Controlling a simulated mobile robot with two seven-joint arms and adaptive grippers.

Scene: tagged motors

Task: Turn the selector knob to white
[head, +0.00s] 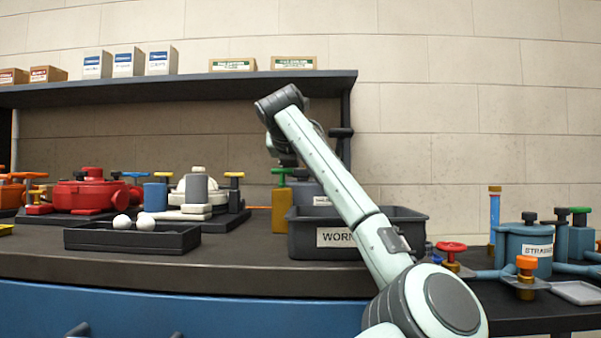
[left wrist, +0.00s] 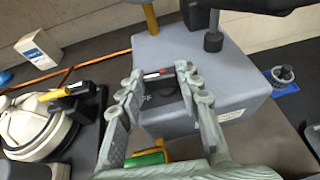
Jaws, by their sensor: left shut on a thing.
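The selector knob (left wrist: 165,88) is a small dark knob on the face of a grey box (left wrist: 235,75) in the left wrist view. A small red and white mark shows by its upper edge; part of the lettering beside it is covered. My left gripper (left wrist: 160,70) has its two fingers on either side of the knob and is shut on it. In the head view the grey box (head: 304,191) is mostly hidden behind my arm and the bin. My left gripper (head: 287,156) is there largely hidden by my own arm. My right gripper is in neither view.
A dark labelled bin (head: 410,222) stands just in front of the grey box. A black tray with white balls (head: 130,237), a red round housing (head: 90,194) and a white-domed motor (left wrist: 38,130) are to the left. Blue strainer parts (head: 523,245) stand at right.

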